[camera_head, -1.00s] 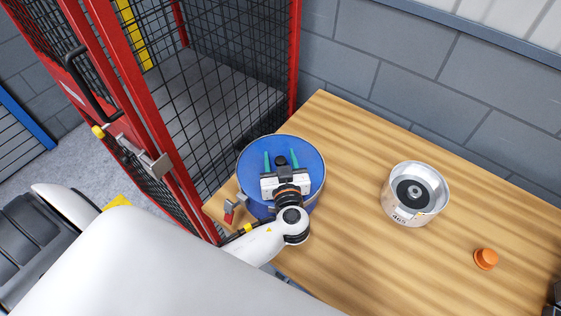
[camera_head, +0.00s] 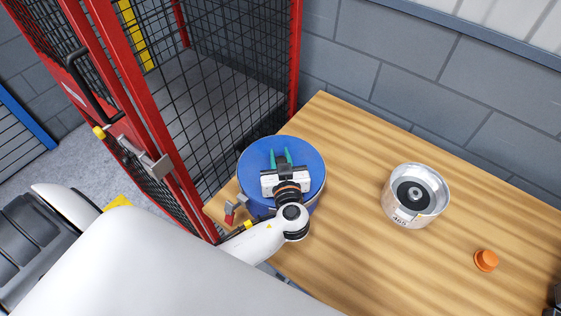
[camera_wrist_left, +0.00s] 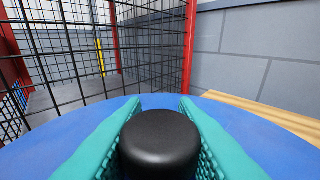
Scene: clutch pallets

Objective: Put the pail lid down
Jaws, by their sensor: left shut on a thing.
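The blue round pail lid (camera_head: 310,172) is at the left end of the wooden table, and its black knob (camera_wrist_left: 160,143) stands up in the left wrist view. My left gripper (camera_head: 281,158), with teal fingers, is over the lid and shut on the knob, one finger on each side. The lid looks about level. What lies under it is mostly hidden by the lid and my arm, so I cannot tell whether it rests on a pail. My right gripper is not in view.
The wooden table (camera_head: 350,150) has clear room between the lid and a silver pot (camera_head: 398,208) with a black part inside. An orange cap (camera_head: 486,260) lies further right. A red-handled clamp (camera_head: 231,213) sits left of the lid. A red-framed mesh cage (camera_head: 235,70) stands behind.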

